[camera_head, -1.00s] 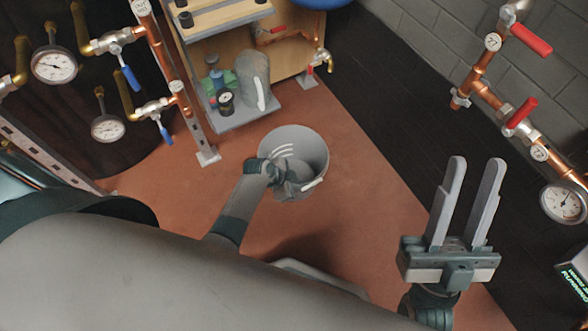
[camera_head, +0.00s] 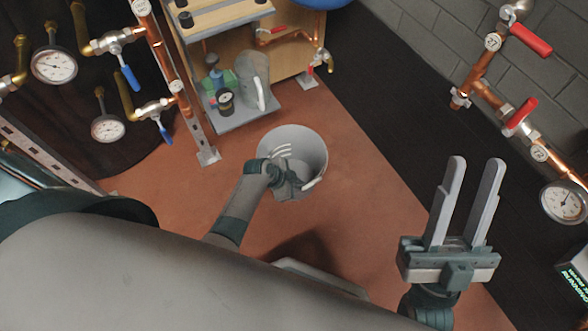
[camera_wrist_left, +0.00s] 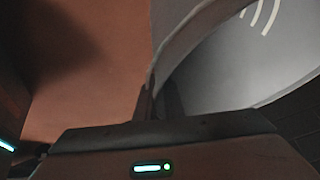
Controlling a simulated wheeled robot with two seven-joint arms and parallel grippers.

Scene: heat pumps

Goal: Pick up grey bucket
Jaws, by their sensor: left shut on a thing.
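The grey bucket (camera_head: 308,147) is in the middle of the head view, open side up, over the reddish floor. My left gripper (camera_head: 296,180) is at its near rim and shut on it. In the left wrist view the bucket wall (camera_wrist_left: 225,65) fills the upper right, and its rim runs down between the fingers of my left gripper (camera_wrist_left: 160,103). Light curved marks show on the inner wall. My arm hides part of the near side of the bucket. My right gripper (camera_head: 465,203) is open and empty at the right.
Copper pipes with gauges (camera_head: 54,66) are at the left. More pipes with red valves (camera_head: 520,113) run along the right wall. The floor (camera_head: 350,200) right of the bucket is clear.

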